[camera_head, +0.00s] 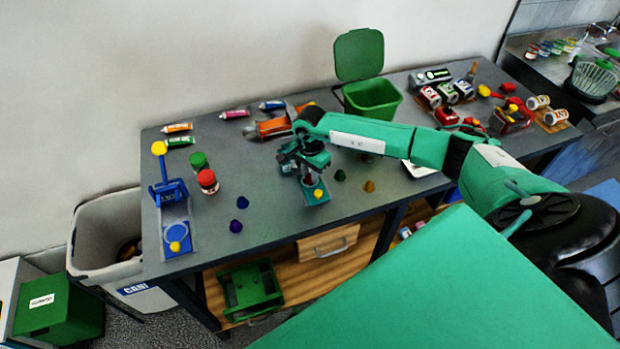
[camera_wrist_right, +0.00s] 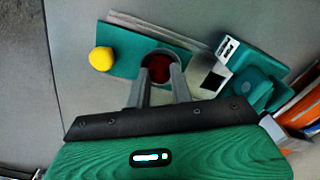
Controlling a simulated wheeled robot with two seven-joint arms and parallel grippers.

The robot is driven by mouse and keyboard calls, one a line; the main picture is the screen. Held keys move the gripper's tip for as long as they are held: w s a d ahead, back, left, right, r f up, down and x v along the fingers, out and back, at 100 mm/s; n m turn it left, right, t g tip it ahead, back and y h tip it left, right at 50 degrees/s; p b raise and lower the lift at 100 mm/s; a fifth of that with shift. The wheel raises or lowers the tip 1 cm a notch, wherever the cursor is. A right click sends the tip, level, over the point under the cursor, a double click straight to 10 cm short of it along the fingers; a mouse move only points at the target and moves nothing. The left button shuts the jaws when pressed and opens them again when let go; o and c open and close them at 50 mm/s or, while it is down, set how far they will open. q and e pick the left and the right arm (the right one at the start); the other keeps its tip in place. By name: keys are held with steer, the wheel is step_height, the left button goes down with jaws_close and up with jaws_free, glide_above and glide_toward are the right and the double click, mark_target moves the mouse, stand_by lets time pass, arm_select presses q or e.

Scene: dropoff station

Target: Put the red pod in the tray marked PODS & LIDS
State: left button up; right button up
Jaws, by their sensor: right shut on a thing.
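My right gripper (camera_head: 308,176) is over the middle of the grey table, pointing down at a teal device with a yellow knob (camera_head: 318,194). In the right wrist view, my right gripper's fingers (camera_wrist_right: 160,78) are shut on the red pod (camera_wrist_right: 158,68). The pod shows dark red inside a round grey rim, at the teal device (camera_wrist_right: 122,62). I cannot tell whether the pod still sits in the device or is clear of it. The gripper mostly hides the pod in the head view. I cannot read any PODS & LIDS mark. My left gripper is not in view.
A blue device (camera_head: 173,192) and a red-and-white jar (camera_head: 208,181) stand on the left. Purple, green and orange pieces lie near the gripper. An open green bin (camera_head: 372,98) stands at the back. A green tray (camera_head: 250,288) is on the lower shelf. Cans crowd the right.

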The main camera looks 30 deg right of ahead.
mark_target(310, 178)
steer(key=shift+r+p, duration=0.95)
steer(key=shift+r, duration=1.4)
